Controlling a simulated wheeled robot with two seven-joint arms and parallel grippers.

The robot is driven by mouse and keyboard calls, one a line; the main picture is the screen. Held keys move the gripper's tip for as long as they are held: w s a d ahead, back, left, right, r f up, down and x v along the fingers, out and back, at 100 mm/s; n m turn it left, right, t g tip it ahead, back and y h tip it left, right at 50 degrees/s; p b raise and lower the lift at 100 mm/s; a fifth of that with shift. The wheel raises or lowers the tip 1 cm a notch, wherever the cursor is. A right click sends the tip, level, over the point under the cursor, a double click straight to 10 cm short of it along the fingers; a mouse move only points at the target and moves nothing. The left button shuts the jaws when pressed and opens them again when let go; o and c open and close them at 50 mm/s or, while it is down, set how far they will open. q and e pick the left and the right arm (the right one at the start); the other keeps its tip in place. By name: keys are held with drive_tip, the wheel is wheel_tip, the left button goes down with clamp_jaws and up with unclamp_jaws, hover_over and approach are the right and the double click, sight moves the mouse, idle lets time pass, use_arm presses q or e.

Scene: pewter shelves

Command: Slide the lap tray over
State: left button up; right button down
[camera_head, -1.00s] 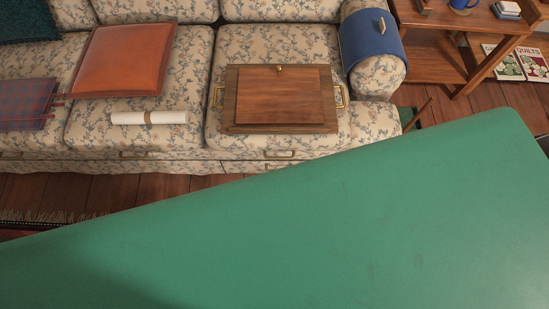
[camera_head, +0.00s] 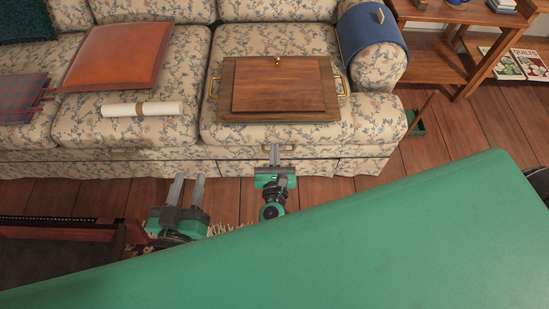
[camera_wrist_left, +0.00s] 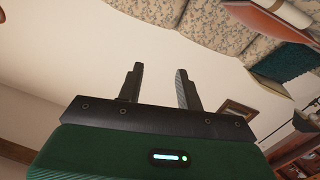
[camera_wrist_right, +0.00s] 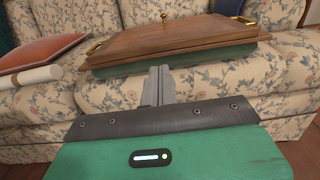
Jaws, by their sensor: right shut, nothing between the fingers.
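The lap tray (camera_head: 247,108) is a brown wooden board with a raised lid panel, a small knob and brass side handles. It lies flat on the right sofa seat cushion. In the right wrist view the tray (camera_wrist_right: 205,38) shows a green layer under its wood. My right gripper (camera_head: 274,148) is shut and empty, in front of the seat edge just below the tray's near side. The right wrist view shows its fingers (camera_wrist_right: 158,78) together, below the tray's front. My left gripper (camera_head: 187,178) is open and empty, low in front of the sofa, left of the right one.
A rolled paper (camera_head: 163,108), an orange cushion (camera_head: 115,55) and a plaid cushion (camera_head: 18,98) lie left of the tray. A blue cover (camera_head: 372,40) hangs over the right armrest. A wooden side table (camera_head: 430,62) stands at the right. A dark wooden-framed piece (camera_head: 60,232) is at lower left.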

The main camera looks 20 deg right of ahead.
sight(274, 117)
drive_tip(key=x, duration=0.8)
drive_tip(key=shift+w+d+f, duration=0.1)
drive_tip(key=shift+w+d, duration=0.1)
drive_tip(key=shift+w, duration=0.45)
use_arm(q)
drive_tip(key=shift+w+a+r+t, duration=0.1)
drive_tip(key=shift+w+r+t, duration=0.15)
drive_tip(key=shift+r, duration=0.2)
drive_tip(key=shift+w+a+r+t, duration=0.15)
drive_tip(key=shift+r+t, duration=0.1)
drive_tip(key=shift+r, duration=0.15)
use_arm(e)
drive_tip(key=shift+d, duration=0.1)
